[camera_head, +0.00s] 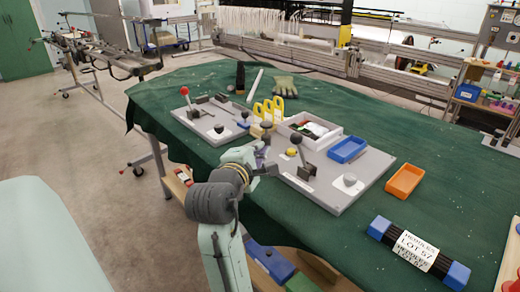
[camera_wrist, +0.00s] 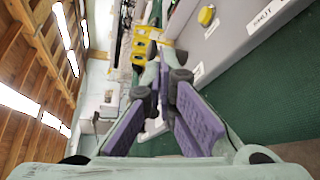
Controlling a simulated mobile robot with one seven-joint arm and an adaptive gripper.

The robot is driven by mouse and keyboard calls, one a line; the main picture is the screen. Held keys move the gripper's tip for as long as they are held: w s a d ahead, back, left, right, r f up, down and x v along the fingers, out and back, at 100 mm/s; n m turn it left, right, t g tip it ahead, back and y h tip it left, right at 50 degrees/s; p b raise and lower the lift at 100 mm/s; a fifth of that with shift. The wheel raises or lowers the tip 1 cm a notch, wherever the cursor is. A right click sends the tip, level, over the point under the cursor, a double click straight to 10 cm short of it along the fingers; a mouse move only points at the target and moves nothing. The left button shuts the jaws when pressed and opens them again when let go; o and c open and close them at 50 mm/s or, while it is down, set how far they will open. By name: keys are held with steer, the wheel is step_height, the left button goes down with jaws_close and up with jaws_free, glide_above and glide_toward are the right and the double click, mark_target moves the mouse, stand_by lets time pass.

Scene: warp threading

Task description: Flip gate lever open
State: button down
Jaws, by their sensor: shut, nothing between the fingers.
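The front grey board (camera_head: 335,193) carries a lever with a black knob (camera_head: 296,138), a yellow button (camera_head: 291,152) and a pale round knob (camera_head: 350,179). Which lever is the gate lever I cannot tell for sure. My gripper (camera_head: 264,148) is at the left edge of this board, left of the black-knobbed lever and apart from it. In the wrist view my gripper (camera_wrist: 163,80) is shut and empty, with purple finger pads. Beside it lies the board with the yellow button (camera_wrist: 206,15) and a label reading "SHUT" (camera_wrist: 268,17).
A second board (camera_head: 215,122) with a red-knobbed lever (camera_head: 184,91) lies behind left. Yellow-handled tools (camera_head: 268,110), a white box (camera_head: 309,128), a blue tray (camera_head: 347,149) and an orange tray (camera_head: 404,181) stand around.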

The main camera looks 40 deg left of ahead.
mark_target(302, 155)
steer(key=w+p, duration=0.2)
steer(key=w, duration=0.4)
steer(key=shift+w, duration=0.15)
steer(key=shift+d+r, duration=0.1)
steer(key=shift+d, duration=0.4)
steer(key=shift+w, duration=0.15)
steer(key=shift+d, duration=0.1)
steer(key=shift+d+r+m, duration=0.15)
steer(key=shift+r+m, duration=0.1)
steer(key=shift+m, duration=0.05)
